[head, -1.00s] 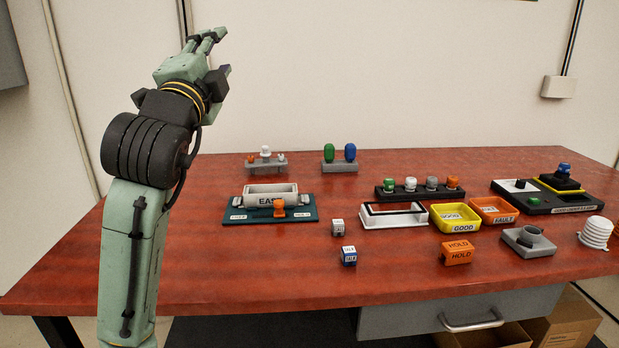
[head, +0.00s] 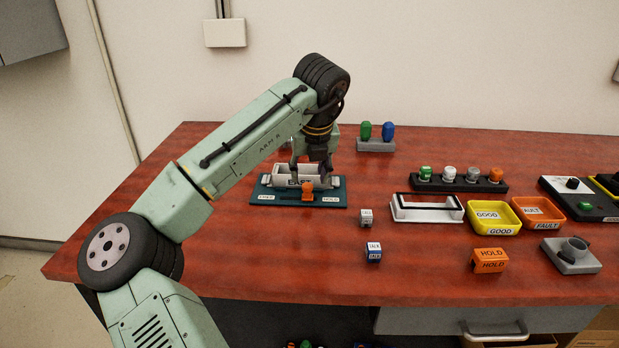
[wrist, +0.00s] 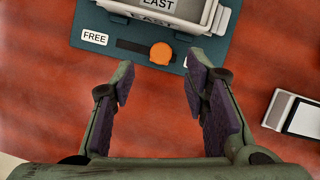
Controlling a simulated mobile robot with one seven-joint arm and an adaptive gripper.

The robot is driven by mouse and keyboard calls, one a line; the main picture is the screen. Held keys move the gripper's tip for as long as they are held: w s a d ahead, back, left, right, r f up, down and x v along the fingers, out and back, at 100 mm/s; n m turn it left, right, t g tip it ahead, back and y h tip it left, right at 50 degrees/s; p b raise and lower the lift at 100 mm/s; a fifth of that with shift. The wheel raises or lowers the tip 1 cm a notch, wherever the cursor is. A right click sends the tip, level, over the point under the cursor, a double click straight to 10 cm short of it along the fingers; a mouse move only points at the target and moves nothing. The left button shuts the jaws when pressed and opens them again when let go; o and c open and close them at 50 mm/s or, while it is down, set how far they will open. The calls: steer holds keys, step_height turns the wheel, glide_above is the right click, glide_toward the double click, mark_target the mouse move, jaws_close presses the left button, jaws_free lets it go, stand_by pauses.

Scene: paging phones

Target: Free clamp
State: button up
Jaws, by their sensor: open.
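A teal clamp base (head: 340,190) lies on the red table and bears a grey tray labelled EAST (head: 318,183). An orange knob (head: 307,190) stands at the front of the base, at the HOLD end of a dark slot. The wrist view shows the knob (wrist: 161,53), the FREE label (wrist: 95,38) to its left and the tray (wrist: 185,12) behind. The HOLD label is mostly hidden there by the right finger. My gripper (wrist: 160,78) is open and empty, pointing down, with the knob ahead between its fingertips. In the head view my gripper (head: 312,168) partly hides the tray.
Two small labelled cubes (head: 366,218) (head: 373,252) stand right of the base. A white frame (head: 427,215), a yellow GOOD tray (head: 490,230) and an orange FAULT tray (head: 520,222) lie further right. The table left of the base is clear.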

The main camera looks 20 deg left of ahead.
mark_target(307, 185)
steer(key=shift+x, duration=2.15)
steer(key=shift+c, duration=0.2)
steer(key=shift+r, duration=0.1)
jaws_close()
